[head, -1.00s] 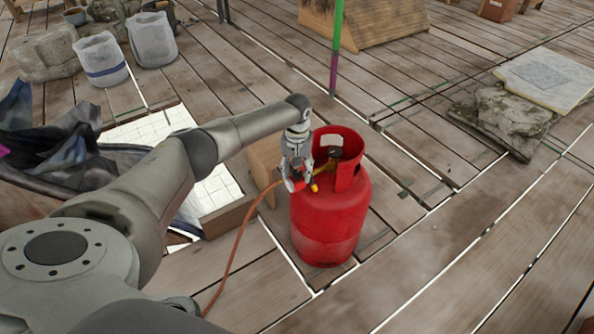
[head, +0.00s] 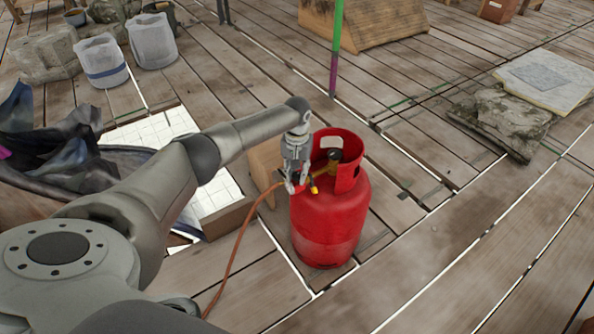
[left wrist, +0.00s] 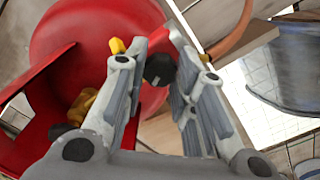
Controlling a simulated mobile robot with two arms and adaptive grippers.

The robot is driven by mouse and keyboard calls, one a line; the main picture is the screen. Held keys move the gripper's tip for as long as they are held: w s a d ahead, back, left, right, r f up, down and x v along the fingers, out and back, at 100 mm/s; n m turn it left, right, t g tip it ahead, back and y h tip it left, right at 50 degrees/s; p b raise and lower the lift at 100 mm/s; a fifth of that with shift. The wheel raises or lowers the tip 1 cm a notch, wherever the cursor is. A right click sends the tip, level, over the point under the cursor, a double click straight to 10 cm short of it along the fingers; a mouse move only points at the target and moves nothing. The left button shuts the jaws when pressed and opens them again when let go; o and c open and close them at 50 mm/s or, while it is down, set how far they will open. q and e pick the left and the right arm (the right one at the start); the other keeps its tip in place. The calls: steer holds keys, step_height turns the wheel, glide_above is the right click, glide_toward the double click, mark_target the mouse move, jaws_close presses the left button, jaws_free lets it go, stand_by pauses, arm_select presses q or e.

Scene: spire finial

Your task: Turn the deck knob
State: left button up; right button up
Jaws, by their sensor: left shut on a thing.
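A red gas cylinder (head: 330,228) with a collar stands on the deck. Its brass valve (head: 323,171) has a black handwheel (head: 334,155) on top. My left gripper (head: 297,187) is beside the collar, at the hose-side fitting of the valve. In the left wrist view its fingers (left wrist: 162,60) are shut on a small black knob (left wrist: 160,70); a red part (left wrist: 180,28) shows just beyond the fingertips. The brass valve (left wrist: 82,103) and a yellow piece (left wrist: 117,45) show beside the left finger. The knob is hidden by the gripper in the head view. My right gripper is out of view.
An orange hose (head: 236,245) runs from the fitting down across the deck. A green and purple pole (head: 336,45) stands behind. The planks on the right are mostly clear.

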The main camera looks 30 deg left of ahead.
arm_select(q)
steer(key=m+p, duration=0.2)
steer(key=m, duration=0.9)
steer(key=shift+m+p, duration=0.3)
steer(key=m, duration=0.4)
steer(key=shift+m, duration=0.3)
steer(key=m, duration=0.2)
steer(key=shift+m, duration=1.2)
steer(key=shift+m+b, duration=0.3)
steer(key=shift+m, duration=0.9)
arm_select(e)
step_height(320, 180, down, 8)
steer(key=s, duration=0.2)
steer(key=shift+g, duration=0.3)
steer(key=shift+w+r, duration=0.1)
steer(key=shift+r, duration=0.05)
arm_select(q)
steer(key=shift+a, duration=0.1)
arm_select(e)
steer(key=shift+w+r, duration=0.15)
